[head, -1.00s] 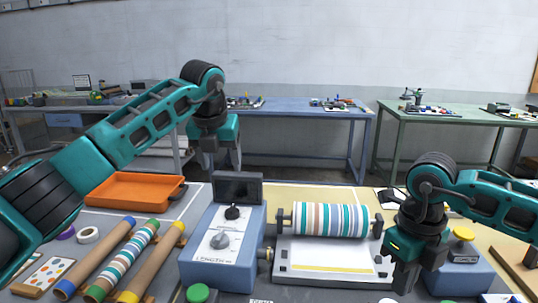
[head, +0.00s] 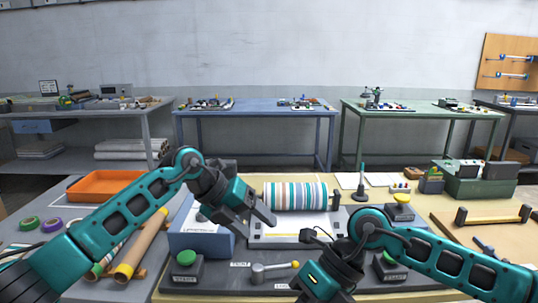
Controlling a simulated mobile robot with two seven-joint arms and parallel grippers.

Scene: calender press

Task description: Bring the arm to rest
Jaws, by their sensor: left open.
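My left arm comes in from the left, bent at the elbow. Its gripper (head: 254,222) is open and empty, fingers angled down to the right, in front of the press at the striped roll's left end. My right arm comes in from the right. Its gripper (head: 318,285) is low in the front, near the bottom edge of the view; its fingertips are not clear. The striped roll (head: 297,195) lies across the press above its white bed (head: 285,233). The blue control box (head: 197,240) is partly hidden behind my left arm.
Green buttons (head: 186,258) sit at the front, with a crank handle (head: 270,269) between them. A yellow button (head: 402,199) is behind right. An orange tray (head: 103,185) and cardboard tubes (head: 141,246) are at left. Bare yellow table shows at right.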

